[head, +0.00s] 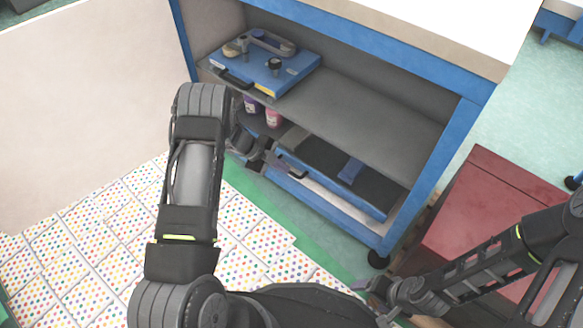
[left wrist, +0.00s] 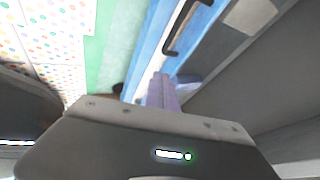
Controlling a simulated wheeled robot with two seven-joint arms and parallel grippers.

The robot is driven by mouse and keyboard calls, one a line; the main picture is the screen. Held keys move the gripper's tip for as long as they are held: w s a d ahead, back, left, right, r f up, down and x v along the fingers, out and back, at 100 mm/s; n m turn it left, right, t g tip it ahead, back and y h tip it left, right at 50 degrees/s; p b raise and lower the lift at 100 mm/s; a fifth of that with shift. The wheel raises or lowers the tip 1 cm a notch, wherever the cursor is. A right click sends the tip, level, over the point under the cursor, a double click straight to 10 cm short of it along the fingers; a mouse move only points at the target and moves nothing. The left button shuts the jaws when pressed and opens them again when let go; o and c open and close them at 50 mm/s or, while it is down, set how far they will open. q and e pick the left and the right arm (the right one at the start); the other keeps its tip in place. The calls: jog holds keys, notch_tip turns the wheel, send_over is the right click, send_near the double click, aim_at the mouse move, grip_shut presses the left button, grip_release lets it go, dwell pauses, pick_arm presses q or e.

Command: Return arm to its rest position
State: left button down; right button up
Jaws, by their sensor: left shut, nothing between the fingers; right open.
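My left arm reaches up from the bottom of the head view and bends toward the blue cabinet. In the left wrist view, the shut fingers (left wrist: 163,92) show close to a blue surface with a black handle (left wrist: 187,28). My right gripper (head: 375,288) is open and low, near the cabinet's front caster, and partly blurred into the dark parts around it.
The blue cabinet frame (head: 415,215) has a grey shelf (head: 370,105) bearing a blue case (head: 285,75) with tools on it. Small purple and pink bottles (head: 272,118) stand below. A red box (head: 485,215) is at right. Dotted floor tiles (head: 90,240) lie open at left.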

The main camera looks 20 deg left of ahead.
pick_arm(q)
jog(key=shift+v, duration=0.85)
pick_arm(e)
jog(key=shift+s+r, duration=0.1)
jog(key=shift+r, duration=0.25)
pick_arm(q)
jog(key=s+d+f+n+t, duration=0.1)
jog(key=s+d+n+t, duration=0.25)
jog(key=d+n, duration=0.75)
jog(key=s+d+f+n+g+y, duration=0.1)
jog(key=s+d+n+g, duration=0.3)
jog(key=s, duration=0.8)
jog(key=s+d+n+g+y, duration=0.15)
jog(key=s+d+n, duration=0.45)
jog(key=s, duration=0.6)
jog(key=s+r+g+p, duration=0.1)
jog(key=s+r+p, duration=0.2)
jog(key=r+p, duration=2.8)
jog(key=shift+d+n, duration=0.35)
jog(key=shift+n, duration=0.05)
pick_arm(e)
notch_tip(320, 180, up, 31)
jog(key=s+a, duration=0.1)
jog(key=s, duration=0.1)
jog(key=shift+a+g, duration=0.3)
jog(key=shift+a, duration=0.1)
